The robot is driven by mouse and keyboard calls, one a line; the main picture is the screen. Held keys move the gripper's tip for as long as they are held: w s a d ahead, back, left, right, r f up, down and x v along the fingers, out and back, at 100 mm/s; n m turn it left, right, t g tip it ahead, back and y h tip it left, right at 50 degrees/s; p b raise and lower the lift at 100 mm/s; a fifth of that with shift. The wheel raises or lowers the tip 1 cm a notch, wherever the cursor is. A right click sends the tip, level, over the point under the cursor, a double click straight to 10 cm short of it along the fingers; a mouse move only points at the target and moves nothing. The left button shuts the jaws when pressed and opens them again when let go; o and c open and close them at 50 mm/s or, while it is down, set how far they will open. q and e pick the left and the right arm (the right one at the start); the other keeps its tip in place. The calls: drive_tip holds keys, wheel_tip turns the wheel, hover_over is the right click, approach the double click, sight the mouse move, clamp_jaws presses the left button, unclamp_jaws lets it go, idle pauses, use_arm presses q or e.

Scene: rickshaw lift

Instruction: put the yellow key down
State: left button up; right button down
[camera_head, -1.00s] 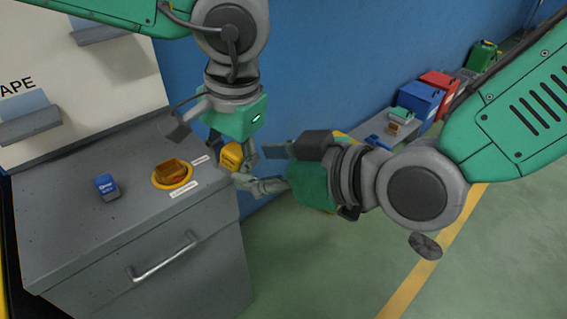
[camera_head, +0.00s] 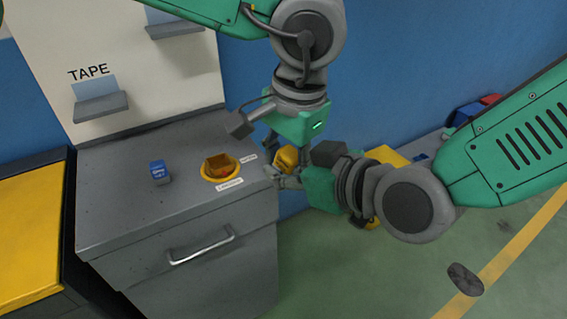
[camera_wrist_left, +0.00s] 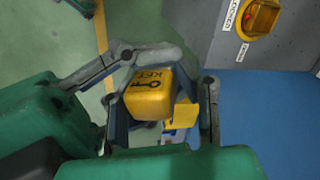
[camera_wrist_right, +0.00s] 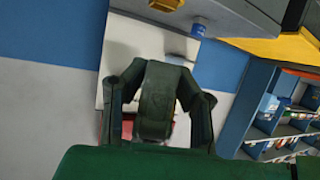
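The yellow key (camera_head: 287,157) is a yellow block beside the grey cabinet's right edge. In the left wrist view it (camera_wrist_left: 150,95) shows a dark key symbol and lettering. My left gripper (camera_head: 287,165) hangs down with its fingers around the key; it also shows in the left wrist view (camera_wrist_left: 160,100). My right gripper (camera_head: 295,180) comes in from the right, close to the key, and one grey finger passes by it in the left wrist view. Whether it touches the key is hidden.
The grey cabinet (camera_head: 120,215) has a yellow-ringed orange switch (camera_head: 218,167) with white labels and a blue key block (camera_head: 158,172) on top. A TAPE panel (camera_head: 150,80) stands behind. A yellow-topped cabinet (camera_head: 28,230) is at left. Green floor (camera_head: 350,270) is open at right.

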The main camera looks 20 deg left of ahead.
use_arm(q)
drive_tip(key=o, duration=0.5)
use_arm(e)
drive_tip(key=shift+w+d, duration=0.15)
drive_tip(key=shift+d, duration=0.05)
use_arm(q)
drive_tip(key=shift+a+r, duration=0.1)
use_arm(e)
drive_tip(key=shift+a, duration=0.2)
